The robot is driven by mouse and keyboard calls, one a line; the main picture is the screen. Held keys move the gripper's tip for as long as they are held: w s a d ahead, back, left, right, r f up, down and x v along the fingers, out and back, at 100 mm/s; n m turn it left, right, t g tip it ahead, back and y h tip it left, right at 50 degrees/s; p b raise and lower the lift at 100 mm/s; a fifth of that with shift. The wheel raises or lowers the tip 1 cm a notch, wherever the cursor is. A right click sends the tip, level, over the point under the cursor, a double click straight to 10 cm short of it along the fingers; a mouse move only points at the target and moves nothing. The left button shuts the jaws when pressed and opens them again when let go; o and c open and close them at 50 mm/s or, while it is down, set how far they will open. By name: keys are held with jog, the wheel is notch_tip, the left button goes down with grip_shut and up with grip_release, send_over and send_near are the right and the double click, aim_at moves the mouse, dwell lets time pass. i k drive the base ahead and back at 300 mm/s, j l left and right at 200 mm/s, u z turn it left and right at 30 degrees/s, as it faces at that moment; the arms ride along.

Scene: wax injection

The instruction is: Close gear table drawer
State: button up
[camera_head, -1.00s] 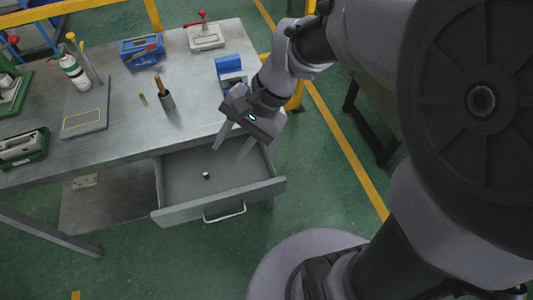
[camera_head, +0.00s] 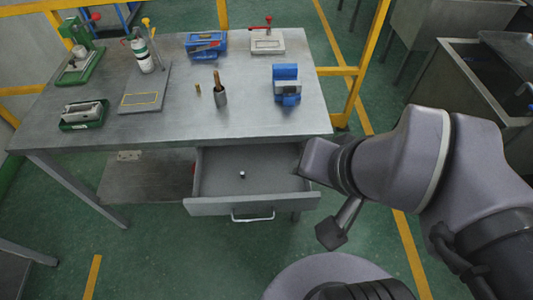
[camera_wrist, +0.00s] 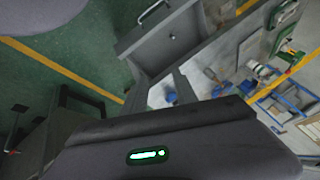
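The gear table (camera_head: 150,125) is a grey metal table left of centre in the head view. Its drawer (camera_head: 215,207) is pulled out toward me, with a silver handle (camera_head: 252,219) on the front. A small cylinder (camera_head: 242,174) lies inside on the drawer floor. In the wrist view the drawer (camera_wrist: 140,38) shows at the top. My gripper (camera_wrist: 160,80) shows two separated grey fingers in the wrist view, with nothing seen between them. In the head view my arm's end is right of the drawer; the fingers are not clear there, nor whether anything touches the drawer.
A lower shelf (camera_head: 140,182) is left of the drawer. Yellow rails stand behind. Green floor in front of the drawer is clear.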

aim_at(268, 185)
jog(key=k+j+u, duration=0.1)
jog(key=j, duration=0.25)
jog(key=k+j+u, duration=0.1)
jog(key=j, duration=0.25)
jog(key=k+j+u, duration=0.1)
jog(key=j, duration=0.3)
jog(key=k+j+u, duration=0.1)
jog(key=j, duration=0.3)
